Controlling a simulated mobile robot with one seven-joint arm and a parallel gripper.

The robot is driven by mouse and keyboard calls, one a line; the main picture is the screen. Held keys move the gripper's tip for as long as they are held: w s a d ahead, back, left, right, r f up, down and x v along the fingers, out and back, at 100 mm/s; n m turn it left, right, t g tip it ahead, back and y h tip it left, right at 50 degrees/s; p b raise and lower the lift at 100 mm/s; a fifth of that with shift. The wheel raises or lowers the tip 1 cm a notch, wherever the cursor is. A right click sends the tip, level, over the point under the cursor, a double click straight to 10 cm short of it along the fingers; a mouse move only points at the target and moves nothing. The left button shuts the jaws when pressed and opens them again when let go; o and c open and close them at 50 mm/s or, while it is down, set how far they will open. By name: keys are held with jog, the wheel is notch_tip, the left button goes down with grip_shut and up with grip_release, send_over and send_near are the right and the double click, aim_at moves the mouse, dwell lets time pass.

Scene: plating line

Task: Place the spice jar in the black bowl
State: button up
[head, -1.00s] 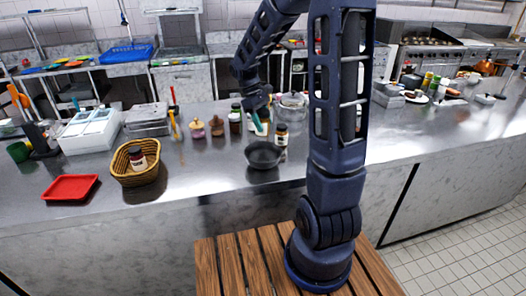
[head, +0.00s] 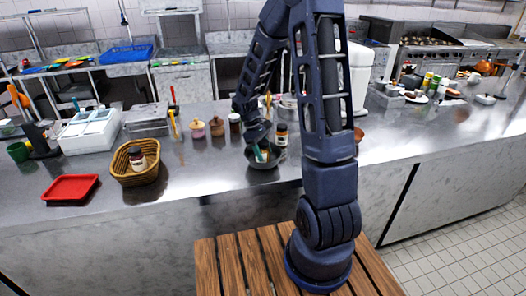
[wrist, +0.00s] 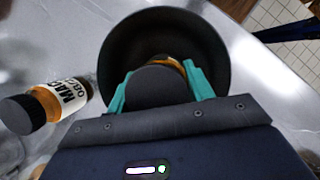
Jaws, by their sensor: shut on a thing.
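The black bowl (head: 262,163) stands on the steel counter; in the wrist view the black bowl (wrist: 125,40) lies right under my gripper. My gripper (head: 262,152) is at the bowl in the head view. In the wrist view my gripper (wrist: 160,85) has its teal fingers shut on a spice jar (wrist: 158,86) with a dark round lid and a bit of orange showing. The held jar is over or inside the bowl; its lower end is hidden, so I cannot tell if it touches the bottom.
Another jar with an orange body and a dark lid (wrist: 45,106) stands close beside the bowl; it also shows in the head view (head: 281,136). A wicker basket (head: 140,176) holding a jar and a red tray (head: 70,188) are at the left. Counter in front of the bowl is clear.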

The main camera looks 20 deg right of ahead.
jog(key=shift+f, duration=0.1)
jog(key=o, duration=1.1)
jog(key=shift+o, duration=0.2)
jog(key=v, duration=1.2)
jog(key=s+d+r+m+t+y, duration=0.1)
jog(key=s+d+r+m+t, duration=0.3)
jog(key=s+r, duration=0.3)
jog(key=s+d+r+m+t+y, duration=0.2)
jog(key=s+r, duration=0.5)
jog(key=s, duration=0.9)
jog(key=shift+d+r+m+t, duration=0.3)
jog(key=shift+d+m+t, duration=0.6)
jog(key=shift+d+m, duration=0.55)
